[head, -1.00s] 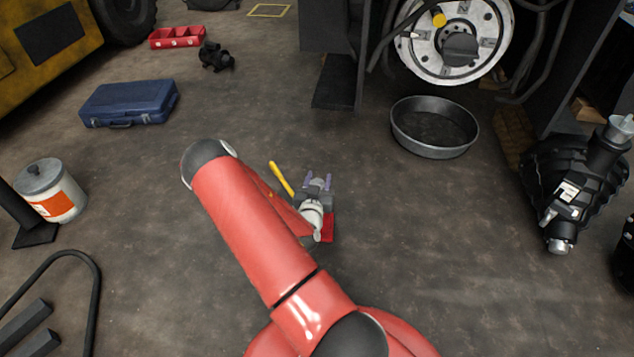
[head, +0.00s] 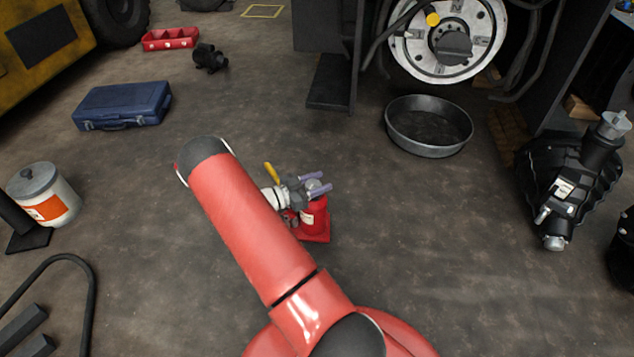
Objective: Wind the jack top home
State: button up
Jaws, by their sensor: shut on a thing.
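The red bottle jack (head: 316,223) stands upright on the floor just right of my forearm. Its round grey top (head: 314,184) shows between the two purple fingers of my gripper (head: 316,183). The gripper reaches in from the left, nearly level, and is shut on the jack top. A yellow bar (head: 270,172) shows behind my wrist; its lower end is hidden, so I cannot tell what it joins. My arm hides part of the jack's left side.
A black drain pan (head: 428,147) lies beyond, below the wheel hub (head: 447,40). A blue case (head: 122,105), a white can (head: 60,210) and a red tray (head: 170,39) are at left. A black machine part (head: 567,180) stands at right. Floor right of the jack is clear.

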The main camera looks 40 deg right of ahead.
jog(key=m+g+y, duration=0.1)
jog(key=m+g, duration=0.1)
jog(key=m+g+y, duration=0.1)
jog(key=g, duration=0.2)
jog(key=m+g+y, duration=0.2)
jog(key=shift+s+r+m+g, duration=0.15)
jog(key=shift+s+m+g, duration=0.15)
jog(key=shift+s, duration=0.05)
jog(key=m+g+y, duration=0.1)
jog(key=y, duration=0.1)
jog(key=m+g+y, duration=0.3)
jog(key=m+y, duration=0.1)
jog(key=shift+s+a+g+y, duration=0.25)
jog(key=shift+a+g+y, duration=0.05)
jog(key=shift+a, duration=0.1)
jog(key=shift+r+m+y, duration=0.1)
jog(key=shift+m+y, duration=0.2)
jog(key=o, duration=1)
jog(key=shift+a, duration=0.1)
notch_tip(320, 180, up, 20)
jog(key=p, duration=0.4)
